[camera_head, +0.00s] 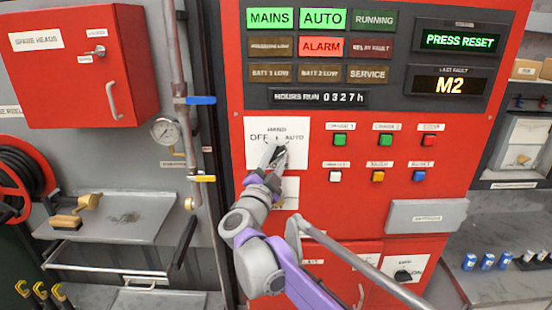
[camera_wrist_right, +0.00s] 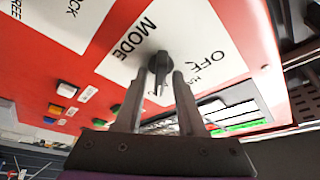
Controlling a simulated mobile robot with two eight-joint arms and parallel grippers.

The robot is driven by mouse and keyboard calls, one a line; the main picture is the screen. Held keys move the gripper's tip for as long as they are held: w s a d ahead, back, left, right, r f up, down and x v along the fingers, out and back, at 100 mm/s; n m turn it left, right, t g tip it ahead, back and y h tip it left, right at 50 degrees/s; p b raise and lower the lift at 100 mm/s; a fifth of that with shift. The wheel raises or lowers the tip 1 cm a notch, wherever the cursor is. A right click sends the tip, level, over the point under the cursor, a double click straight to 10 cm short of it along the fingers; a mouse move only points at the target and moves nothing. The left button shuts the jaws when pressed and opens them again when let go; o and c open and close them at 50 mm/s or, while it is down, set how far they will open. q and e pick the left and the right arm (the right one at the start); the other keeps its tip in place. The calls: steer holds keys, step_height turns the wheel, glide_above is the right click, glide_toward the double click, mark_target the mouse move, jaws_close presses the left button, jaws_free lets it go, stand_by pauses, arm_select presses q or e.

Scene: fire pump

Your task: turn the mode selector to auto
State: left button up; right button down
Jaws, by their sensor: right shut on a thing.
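The mode selector is a black knob on a white plate (camera_head: 256,152) marked OFF, HAND and AUTO, on the red panel. In the head view my right gripper (camera_head: 276,158) is at the plate and covers most of the knob. In the right wrist view the knob (camera_wrist_right: 160,64) sits between the two fingers of my right gripper (camera_wrist_right: 157,92), which is shut on it. The words MODE and OFF show beside it. I cannot tell which mark the knob points to. The AUTO lamp (camera_head: 323,19) is lit green. My left gripper is not in view.
Above, the MAINS lamp (camera_head: 270,18) is green, the ALARM lamp (camera_head: 321,47) is red, and a display (camera_head: 460,41) reads PRESS RESET. Coloured push buttons (camera_head: 384,140) stand to the right of the selector. A vertical pipe (camera_head: 180,120) with a gauge (camera_head: 165,131) runs to the left.

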steer(key=c, duration=0.9)
jaws_free()
steer(key=shift+o, duration=0.2)
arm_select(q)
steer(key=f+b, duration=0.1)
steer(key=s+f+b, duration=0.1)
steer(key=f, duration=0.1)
arm_select(e)
steer(key=v, duration=1)
steer(key=shift+s, duration=0.35)
steer(key=shift+f, duration=0.15)
